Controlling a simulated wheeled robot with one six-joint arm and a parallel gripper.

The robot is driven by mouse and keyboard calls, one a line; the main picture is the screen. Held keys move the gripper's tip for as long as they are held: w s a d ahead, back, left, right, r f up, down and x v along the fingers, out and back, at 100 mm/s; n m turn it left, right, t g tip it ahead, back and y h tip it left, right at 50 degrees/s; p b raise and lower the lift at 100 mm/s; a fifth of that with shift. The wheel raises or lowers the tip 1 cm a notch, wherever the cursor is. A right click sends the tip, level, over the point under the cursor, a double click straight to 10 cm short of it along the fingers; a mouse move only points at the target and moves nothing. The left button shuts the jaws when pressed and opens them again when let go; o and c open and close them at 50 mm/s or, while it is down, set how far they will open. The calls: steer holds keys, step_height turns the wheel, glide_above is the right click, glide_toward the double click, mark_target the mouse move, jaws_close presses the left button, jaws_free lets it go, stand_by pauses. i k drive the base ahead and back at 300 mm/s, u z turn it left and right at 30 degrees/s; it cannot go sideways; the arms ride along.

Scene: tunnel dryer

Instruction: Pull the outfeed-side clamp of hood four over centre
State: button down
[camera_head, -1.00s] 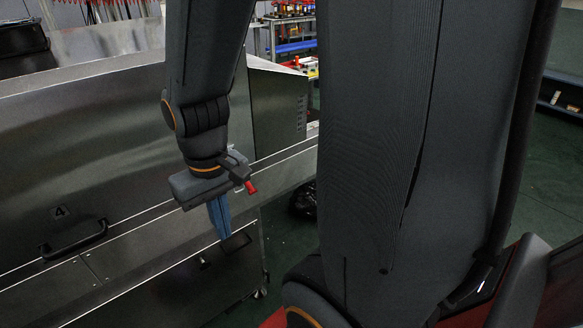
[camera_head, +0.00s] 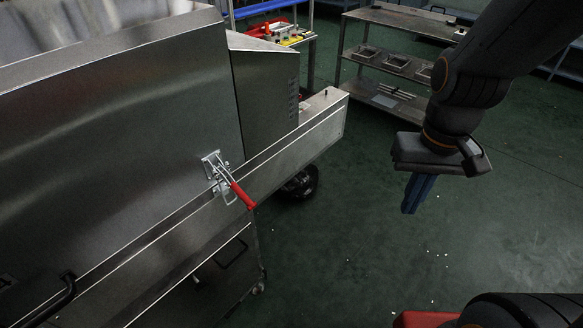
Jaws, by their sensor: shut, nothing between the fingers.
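The clamp (camera_head: 223,182) is a toggle latch with a silver wire bail and a red-sleeved handle (camera_head: 243,196). It sits at the right end of the steel hood (camera_head: 130,130), across the seam with the frame below. Its handle slants down and to the right, away from the panel. I cannot tell whether the bail bears on its catch. My gripper (camera_head: 414,198) hangs well to the right of the clamp, over open floor, its blue fingers pointing down. It is shut and empty and touches nothing.
A black hood handle (camera_head: 50,302) is at lower left. The frame's steel beam (camera_head: 300,140) juts right past the hood, with a dark wheel (camera_head: 301,182) below. A metal shelf rack (camera_head: 390,60) stands behind. Green floor lies clear between clamp and gripper.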

mark_target(233, 185)
steer(key=z, duration=0.25)
steer(key=k, duration=1.1)
steer(key=u, duration=1.05)
